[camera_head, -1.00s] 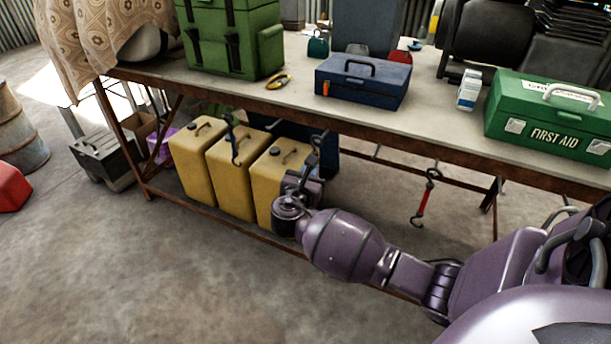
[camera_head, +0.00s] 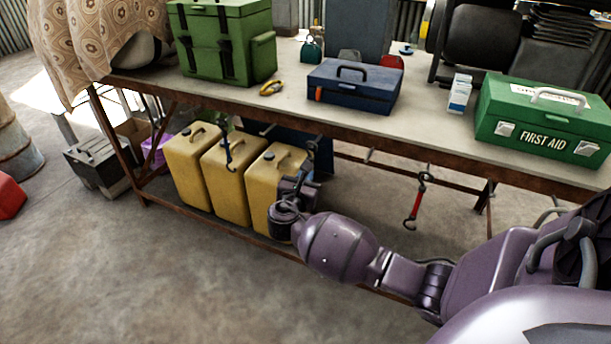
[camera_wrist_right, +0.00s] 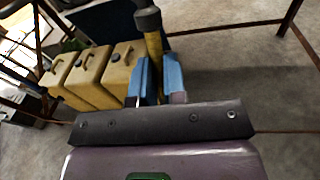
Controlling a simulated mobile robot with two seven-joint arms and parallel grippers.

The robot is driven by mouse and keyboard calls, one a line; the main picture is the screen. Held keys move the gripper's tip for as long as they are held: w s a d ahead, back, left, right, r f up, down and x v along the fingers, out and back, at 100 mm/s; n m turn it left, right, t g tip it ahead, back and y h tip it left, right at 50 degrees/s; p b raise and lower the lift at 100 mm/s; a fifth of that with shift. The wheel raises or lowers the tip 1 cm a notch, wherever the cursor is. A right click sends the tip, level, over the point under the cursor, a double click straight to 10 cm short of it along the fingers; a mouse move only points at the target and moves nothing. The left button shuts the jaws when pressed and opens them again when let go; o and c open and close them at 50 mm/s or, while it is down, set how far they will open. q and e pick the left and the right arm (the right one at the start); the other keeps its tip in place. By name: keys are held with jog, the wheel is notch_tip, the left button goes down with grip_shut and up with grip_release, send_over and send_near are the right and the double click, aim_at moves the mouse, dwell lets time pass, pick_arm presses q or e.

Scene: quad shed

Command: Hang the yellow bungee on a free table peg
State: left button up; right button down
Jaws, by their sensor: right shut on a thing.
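In the right wrist view, a yellow length of the bungee (camera_wrist_right: 154,47) stands upright between the blue fingers of my right gripper (camera_wrist_right: 158,80), which is shut on it. A dark rounded end (camera_wrist_right: 148,20) shows above it. In the head view my right gripper (camera_head: 298,188) is below the table's front edge, in front of the rightmost yellow jerrycan. A dark hooked piece (camera_head: 313,150) shows just above it; I cannot tell whether it touches a peg. My left gripper is out of view.
The table (camera_head: 450,148) carries a green case (camera_head: 225,45), a blue toolbox (camera_head: 352,88), a first aid box (camera_head: 540,120) and a small yellow-black item (camera_head: 271,88). Yellow jerrycans (camera_head: 193,165) stand underneath. Space under the edge between my gripper and the red bungee looks open.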

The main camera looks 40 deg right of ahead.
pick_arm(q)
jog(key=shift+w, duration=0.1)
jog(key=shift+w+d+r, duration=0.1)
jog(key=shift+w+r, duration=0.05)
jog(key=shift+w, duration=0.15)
pick_arm(e)
jog(key=c, duration=1.1)
grip_release()
jog(key=shift+a, duration=0.1)
jog(key=shift+s+a+r, duration=0.1)
jog(key=shift+s+a, duration=0.05)
jog(key=shift+a, duration=0.05)
pick_arm(q)
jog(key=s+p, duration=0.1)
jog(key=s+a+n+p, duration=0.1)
jog(key=p, duration=0.1)
pick_arm(e)
jog(key=v, duration=1)
jog(key=shift+s+a, duration=0.15)
jog(key=shift+a, duration=0.05)
